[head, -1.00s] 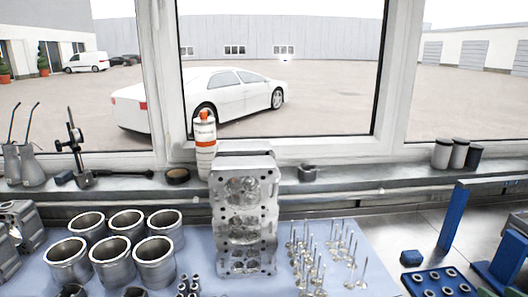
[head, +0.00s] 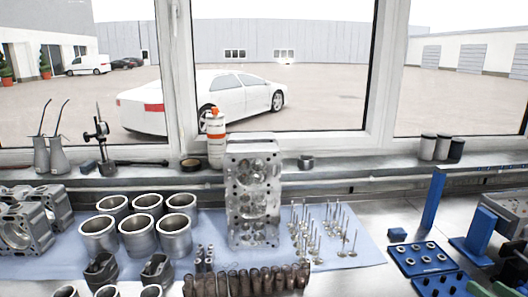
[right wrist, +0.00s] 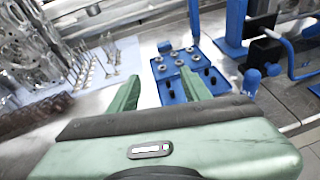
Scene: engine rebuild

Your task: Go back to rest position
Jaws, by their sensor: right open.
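My right gripper (right wrist: 159,75) shows in the right wrist view. Its two green fingers are spread apart with nothing between them. Beyond the fingertips is a blue block with metal rings (right wrist: 172,66), which also shows at the lower right of the head view (head: 424,258). I cannot tell the gripper's height above the bench. My left gripper is out of sight.
The engine block (head: 253,190) stands upright on a blue mat (head: 358,260). Cylinder liners (head: 139,235) are left of it and valves (head: 320,235) right of it. A blue upright (head: 433,200) rises at right. Bare bench lies between mat and blue block.

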